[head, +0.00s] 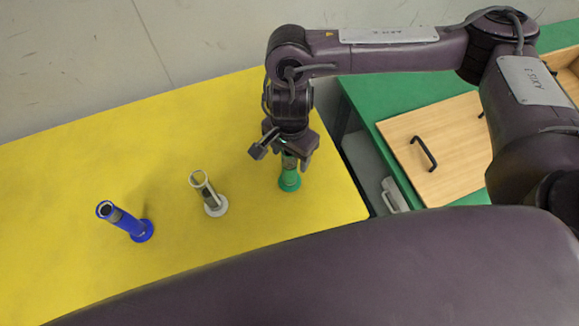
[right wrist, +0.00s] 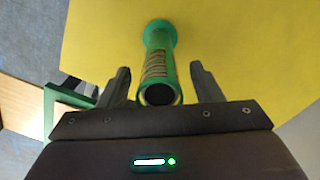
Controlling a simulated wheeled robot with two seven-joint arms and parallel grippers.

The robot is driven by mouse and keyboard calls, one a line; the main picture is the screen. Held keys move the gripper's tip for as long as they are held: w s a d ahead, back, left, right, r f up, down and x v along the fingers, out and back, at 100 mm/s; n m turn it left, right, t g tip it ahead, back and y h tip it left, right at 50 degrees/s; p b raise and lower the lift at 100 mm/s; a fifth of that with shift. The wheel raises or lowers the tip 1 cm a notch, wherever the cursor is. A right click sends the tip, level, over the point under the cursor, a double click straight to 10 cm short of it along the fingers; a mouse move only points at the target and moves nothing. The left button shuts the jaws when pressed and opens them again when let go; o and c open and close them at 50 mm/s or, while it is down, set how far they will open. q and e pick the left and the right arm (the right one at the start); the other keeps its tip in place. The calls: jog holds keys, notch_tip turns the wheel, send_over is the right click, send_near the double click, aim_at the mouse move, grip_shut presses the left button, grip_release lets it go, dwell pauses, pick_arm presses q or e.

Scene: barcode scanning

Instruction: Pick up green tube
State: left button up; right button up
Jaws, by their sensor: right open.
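The green tube (head: 289,182) stands upright on its round foot near the right end of the yellow table. My right gripper (head: 284,156) is above it, pointing down, and covers its upper part in the head view. In the right wrist view the green tube (right wrist: 158,65) lies between the two open fingers (right wrist: 160,88), with a gap showing on each side. Its dark open mouth is close to the gripper's palm. My left gripper is not in view.
A white tube (head: 208,194) and a blue tube (head: 125,221) stand left of the green one on the yellow table (head: 60,180). A green surface with a wooden box (head: 440,140) with black handles is beyond the table's right edge. The table's left part is clear.

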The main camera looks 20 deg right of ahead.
jog(key=shift+f, duration=1)
grip_shut()
